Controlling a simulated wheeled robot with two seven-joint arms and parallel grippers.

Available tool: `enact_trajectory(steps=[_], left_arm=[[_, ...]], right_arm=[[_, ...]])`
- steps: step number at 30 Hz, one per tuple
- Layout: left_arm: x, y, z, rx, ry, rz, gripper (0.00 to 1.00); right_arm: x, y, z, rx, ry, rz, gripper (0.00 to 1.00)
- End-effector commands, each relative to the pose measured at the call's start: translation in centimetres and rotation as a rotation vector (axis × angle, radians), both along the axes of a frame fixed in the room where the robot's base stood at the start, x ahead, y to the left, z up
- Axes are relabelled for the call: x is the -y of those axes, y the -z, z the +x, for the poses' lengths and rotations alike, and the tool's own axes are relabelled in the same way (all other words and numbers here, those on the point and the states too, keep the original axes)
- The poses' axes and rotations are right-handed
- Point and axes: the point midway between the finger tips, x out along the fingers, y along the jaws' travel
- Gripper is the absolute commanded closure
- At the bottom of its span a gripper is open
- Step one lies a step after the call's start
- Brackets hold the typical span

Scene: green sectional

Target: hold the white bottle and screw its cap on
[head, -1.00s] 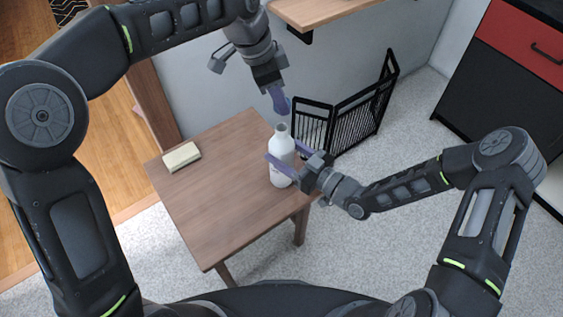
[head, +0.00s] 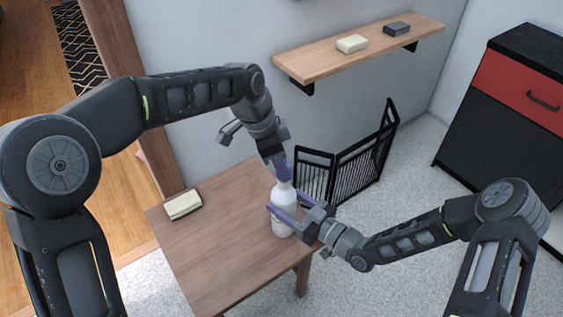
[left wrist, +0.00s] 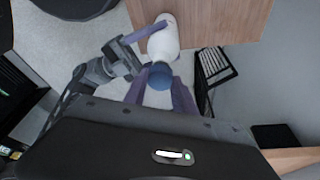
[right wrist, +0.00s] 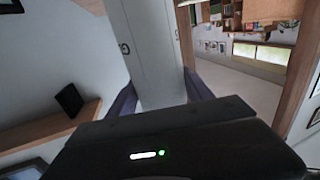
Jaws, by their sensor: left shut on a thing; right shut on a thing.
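The white bottle (head: 284,197) is upright at the right side of the small wooden table (head: 215,245). My right gripper (head: 284,208) is shut around its body from the right, one purple finger on each side. My left gripper (head: 282,173) points down at the bottle's mouth from above, shut on the blue cap. The cap (left wrist: 160,75) shows between the left fingers in the left wrist view, in line with the bottle's (left wrist: 163,40) top. In the head view the fingers hide the cap, so I cannot tell whether its thread is engaged.
A wooden wall shelf (head: 358,50) carries a pale block (head: 352,43) and a dark block (head: 397,29). A black folding rack (head: 345,160) stands behind the table. A red and black cabinet (head: 510,95) is at right.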

Motion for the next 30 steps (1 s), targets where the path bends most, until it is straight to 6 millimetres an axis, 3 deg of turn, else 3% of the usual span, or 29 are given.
enact_trajectory(steps=[14, 30], left_arm=[[0.0, 0.0, 0.0, 0.0, 0.0, 0.0, 1.0], [0.0, 1.8, 0.0, 0.001, 0.001, -0.001, 1.0]], right_arm=[[0.0, 0.0, 0.0, 0.0, 0.001, 0.0, 1.0], [0.0, 0.0, 0.0, 0.0, 0.001, 0.0, 1.0]])
